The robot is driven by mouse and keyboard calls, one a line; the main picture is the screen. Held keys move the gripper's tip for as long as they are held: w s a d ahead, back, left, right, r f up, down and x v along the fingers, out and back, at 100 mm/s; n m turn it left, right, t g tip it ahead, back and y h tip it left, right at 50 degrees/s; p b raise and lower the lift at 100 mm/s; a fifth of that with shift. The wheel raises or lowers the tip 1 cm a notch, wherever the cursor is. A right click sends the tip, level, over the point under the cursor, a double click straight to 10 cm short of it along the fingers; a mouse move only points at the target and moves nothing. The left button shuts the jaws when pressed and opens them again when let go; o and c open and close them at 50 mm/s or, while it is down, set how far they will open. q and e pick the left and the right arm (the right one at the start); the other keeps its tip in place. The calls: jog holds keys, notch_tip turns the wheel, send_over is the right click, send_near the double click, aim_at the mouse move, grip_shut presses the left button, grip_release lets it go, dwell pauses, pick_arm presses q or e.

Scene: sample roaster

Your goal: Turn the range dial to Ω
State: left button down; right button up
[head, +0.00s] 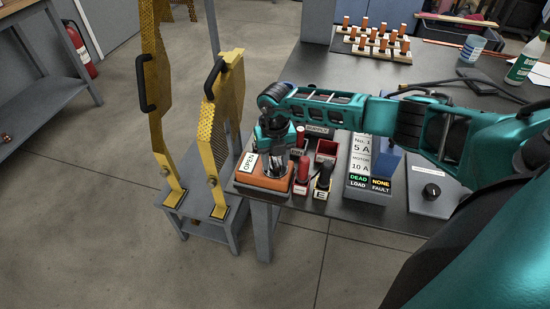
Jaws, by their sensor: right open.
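An orange-cased device (255,182), perhaps the meter with the range dial, lies near the front left corner of the dark table. My right gripper (275,166) points down over it and is open. Its fingers hide most of the device's face, so I cannot see the dial, its markings or whether the fingers touch it. My left gripper is not in view.
A red-handled item (303,172) and a black-handled item (324,176) stand close right of the device. A grey labelled panel (358,165) is further right. Yellow perforated guards (227,90) rise at the left, near my gripper. The table (400,215) has some bare surface.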

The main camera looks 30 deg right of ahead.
aim_at(275, 161)
notch_tip(275, 161, up, 13)
jog(key=p, duration=0.1)
dwell(0.3)
jog(key=shift+f, duration=0.1)
